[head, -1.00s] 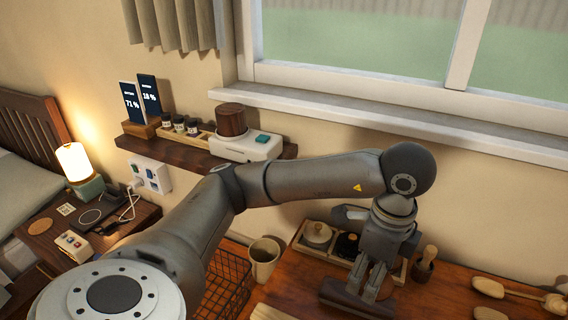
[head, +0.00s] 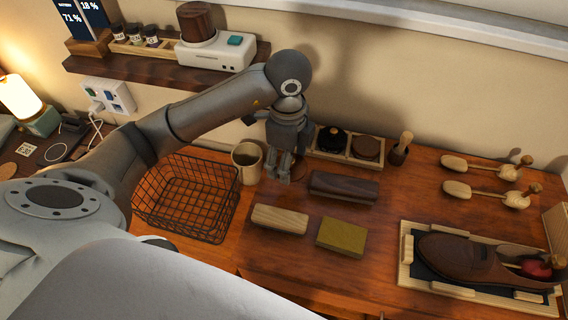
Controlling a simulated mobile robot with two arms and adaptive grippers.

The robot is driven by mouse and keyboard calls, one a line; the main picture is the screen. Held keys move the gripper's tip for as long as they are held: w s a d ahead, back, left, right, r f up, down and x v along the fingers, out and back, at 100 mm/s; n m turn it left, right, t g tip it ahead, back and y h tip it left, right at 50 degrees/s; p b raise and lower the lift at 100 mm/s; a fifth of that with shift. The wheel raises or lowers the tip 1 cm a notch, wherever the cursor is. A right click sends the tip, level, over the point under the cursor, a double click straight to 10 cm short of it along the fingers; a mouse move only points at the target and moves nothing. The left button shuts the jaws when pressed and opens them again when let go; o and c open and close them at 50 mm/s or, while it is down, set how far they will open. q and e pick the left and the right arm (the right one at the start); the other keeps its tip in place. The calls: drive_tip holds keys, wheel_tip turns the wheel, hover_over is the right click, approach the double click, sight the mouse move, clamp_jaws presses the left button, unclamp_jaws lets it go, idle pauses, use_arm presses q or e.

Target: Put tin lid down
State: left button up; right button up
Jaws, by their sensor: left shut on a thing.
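My left gripper (head: 279,174) points down over the back left of the wooden worktop, just right of a beige mug and left of a dark brown block. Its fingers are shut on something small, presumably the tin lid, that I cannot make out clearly. A wooden tray (head: 345,160) behind and right of the gripper holds a black round tin (head: 333,138) and a brown round tin (head: 366,147). My gripper and wrist hide the tray's left end. My right gripper is out of view.
The mug (head: 246,163) and a wire basket (head: 186,198) stand left of the gripper. A shoe (head: 470,258) sits in a tray at right. Bare wood lies right of the blocks.

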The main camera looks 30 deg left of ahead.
use_arm(q)
drive_tip(key=w+f, duration=0.1)
drive_tip(key=a+f, duration=0.1)
drive_tip(key=w+a+f, duration=0.1)
drive_tip(key=f, duration=0.1)
drive_tip(key=shift+w+f+p, duration=0.1)
drive_tip(key=shift+w+p, duration=0.2)
drive_tip(key=shift+p, duration=0.05)
drive_tip(key=shift+w+a+f, duration=0.2)
drive_tip(key=shift+w+f, duration=0.1)
drive_tip(key=shift+f, duration=0.15)
wheel_tip(320, 180, down, 3)
drive_tip(key=shift+w+a+p, duration=0.1)
drive_tip(key=shift+p, duration=0.65)
drive_tip(key=shift+f, duration=0.45)
drive_tip(key=o, duration=0.8)
drive_tip(key=shift+r, duration=0.1)
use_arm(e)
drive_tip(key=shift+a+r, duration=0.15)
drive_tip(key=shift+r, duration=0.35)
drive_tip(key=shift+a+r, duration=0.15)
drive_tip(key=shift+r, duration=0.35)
